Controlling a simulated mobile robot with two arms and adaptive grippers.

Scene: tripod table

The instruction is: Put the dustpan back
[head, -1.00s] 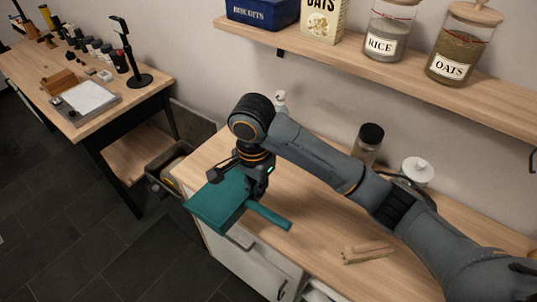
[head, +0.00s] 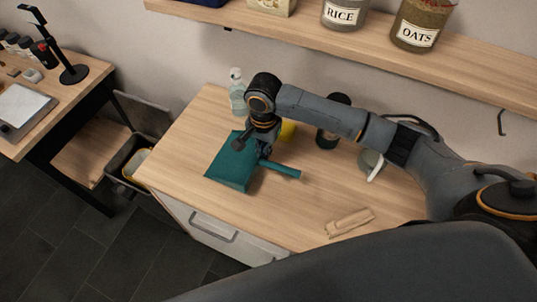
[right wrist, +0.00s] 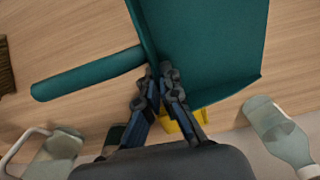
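The teal dustpan (head: 234,164) is over the left part of the wooden counter, its handle (head: 281,171) pointing right. My right gripper (head: 262,148) is at the dustpan's rear edge, near where the handle joins. In the right wrist view, the two fingers (right wrist: 165,82) come together on that edge, with the handle (right wrist: 90,75) running left and the pan (right wrist: 205,45) spreading to the right. I cannot tell whether the dustpan touches the counter. My left gripper is not in view.
A clear bottle (head: 237,92), a dark-lidded jar (head: 333,120) and a white-handled jug (head: 371,163) stand behind on the counter. A wooden item (head: 349,222) lies at the front right. A hook (head: 502,122) is on the wall. The shelf (head: 360,45) overhangs the back.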

